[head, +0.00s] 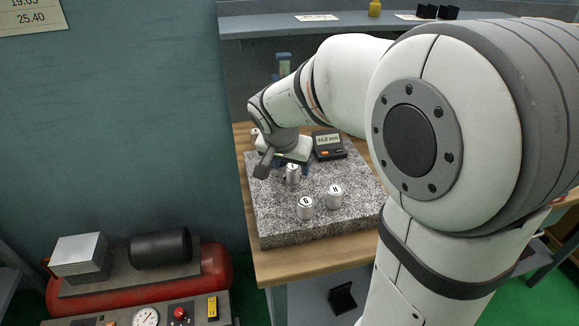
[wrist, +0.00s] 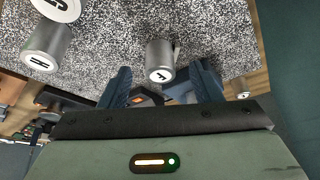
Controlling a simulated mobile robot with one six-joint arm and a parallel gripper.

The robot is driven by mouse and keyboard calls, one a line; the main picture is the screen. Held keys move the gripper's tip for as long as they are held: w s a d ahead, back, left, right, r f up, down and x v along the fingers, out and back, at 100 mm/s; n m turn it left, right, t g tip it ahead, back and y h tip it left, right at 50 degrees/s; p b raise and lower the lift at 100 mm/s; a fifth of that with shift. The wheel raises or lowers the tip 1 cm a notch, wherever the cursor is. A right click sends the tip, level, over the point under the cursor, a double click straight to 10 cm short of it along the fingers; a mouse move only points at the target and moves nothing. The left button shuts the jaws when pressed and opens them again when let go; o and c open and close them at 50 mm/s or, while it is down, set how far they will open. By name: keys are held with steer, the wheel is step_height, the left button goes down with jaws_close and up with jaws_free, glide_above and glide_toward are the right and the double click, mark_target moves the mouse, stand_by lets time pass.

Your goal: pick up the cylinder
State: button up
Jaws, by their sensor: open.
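Three metal cylinders with lettered tops stand upright on the speckled granite plate (head: 272,228). The rear cylinder (head: 293,176) is closest to my gripper (head: 291,166). In the wrist view, a cylinder with a letter like F (wrist: 160,56) shows in the gap between the two blue fingers of my gripper (wrist: 161,82). The fingers are spread, with visible room on both sides; whether they reach its height is unclear. The cylinder marked H (head: 335,197) stands front right and also shows at left in the wrist view (wrist: 46,45). The front cylinder (head: 305,208) looks marked G.
A digital readout (head: 328,146) sits at the plate's back right. The plate rests on a wooden bench (head: 310,268). A red compressor (head: 213,280) stands at lower left. A shelf (head: 270,28) runs behind. The plate's front left is clear.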

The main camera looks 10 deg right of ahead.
mark_target(292, 168)
steer(key=shift+x, duration=1.5)
steer(key=shift+c, duration=0.5)
steer(key=c, duration=1)
